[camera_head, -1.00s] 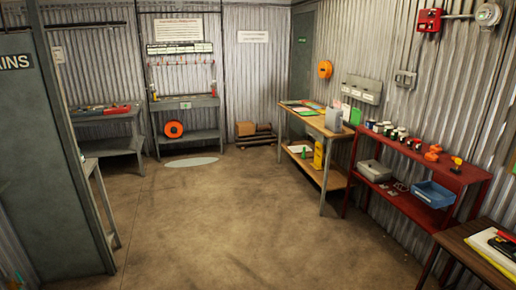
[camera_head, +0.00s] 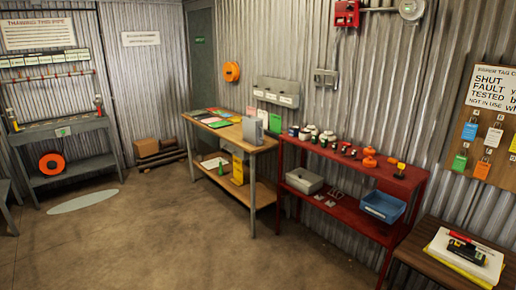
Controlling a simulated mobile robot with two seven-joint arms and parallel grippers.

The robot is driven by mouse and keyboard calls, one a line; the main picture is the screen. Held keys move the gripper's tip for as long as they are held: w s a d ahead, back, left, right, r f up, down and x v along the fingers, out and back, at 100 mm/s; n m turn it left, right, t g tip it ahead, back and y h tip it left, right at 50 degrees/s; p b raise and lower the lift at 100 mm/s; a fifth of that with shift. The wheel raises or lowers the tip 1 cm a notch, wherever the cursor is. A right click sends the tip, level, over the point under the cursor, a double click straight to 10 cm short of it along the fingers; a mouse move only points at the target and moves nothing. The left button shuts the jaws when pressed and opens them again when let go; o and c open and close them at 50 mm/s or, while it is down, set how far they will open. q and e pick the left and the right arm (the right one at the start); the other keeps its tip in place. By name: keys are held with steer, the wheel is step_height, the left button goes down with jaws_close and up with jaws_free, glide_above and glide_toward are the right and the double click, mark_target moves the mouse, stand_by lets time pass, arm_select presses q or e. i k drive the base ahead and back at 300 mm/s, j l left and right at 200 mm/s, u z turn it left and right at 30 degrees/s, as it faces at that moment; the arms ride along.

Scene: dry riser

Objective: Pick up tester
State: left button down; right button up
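A small dark handheld device (camera_head: 466,251) lies on a white and yellow pad (camera_head: 440,243) on the brown wooden table (camera_head: 425,262) at the lower right. It may be the tester, but it is too small to be sure. A red pen-like item (camera_head: 462,237) lies just behind it. Neither of my grippers shows in the head view.
A red bench (camera_head: 350,213) with several small items and a blue bin (camera_head: 383,206) stands left of the brown table. A wooden workbench (camera_head: 262,196) is further left. A tag board (camera_head: 468,190) hangs at right.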

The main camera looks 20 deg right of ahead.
mark_target(468, 252)
steer(key=i+l+z, duration=0.2)
steer(key=i+z, duration=0.15)
steer(key=i+l+z, duration=0.1)
steer(key=i+z, duration=0.65)
